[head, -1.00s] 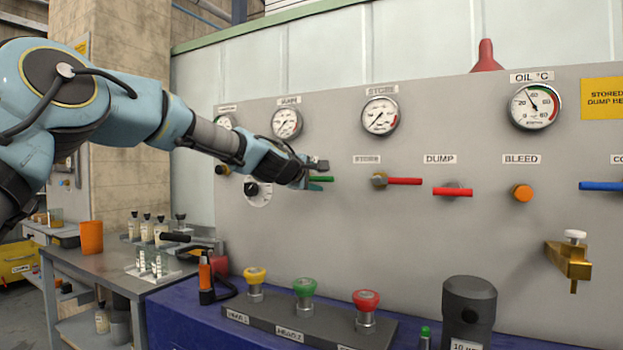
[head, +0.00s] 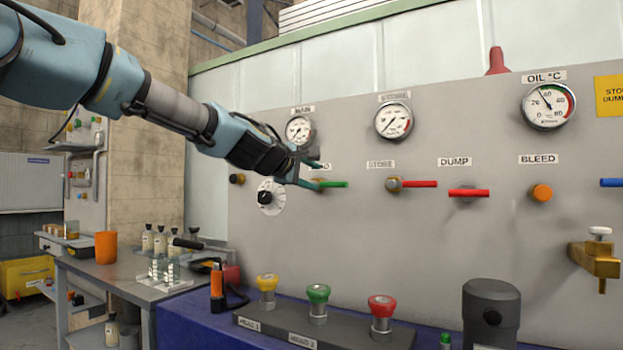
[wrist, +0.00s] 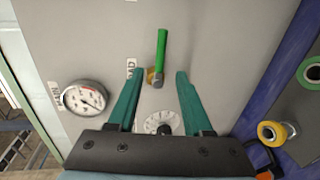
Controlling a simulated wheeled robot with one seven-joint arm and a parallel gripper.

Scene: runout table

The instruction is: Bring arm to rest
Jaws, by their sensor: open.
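My gripper (head: 312,174) is open and empty in front of the grey panel (head: 340,240), close to the green-handled valve (head: 333,184). In the wrist view the two green fingers (wrist: 158,90) stand apart, with the green lever (wrist: 161,52) showing between and beyond their tips. I cannot tell how far the fingers are from the lever. My arm reaches in from the upper left of the head view.
Red-handled valves (head: 420,184) and (head: 468,193) and gauges (head: 393,120) line the panel. Below are yellow, green (head: 318,294) and red knobs on a block. A side table (head: 125,282) with bottles stands at left.

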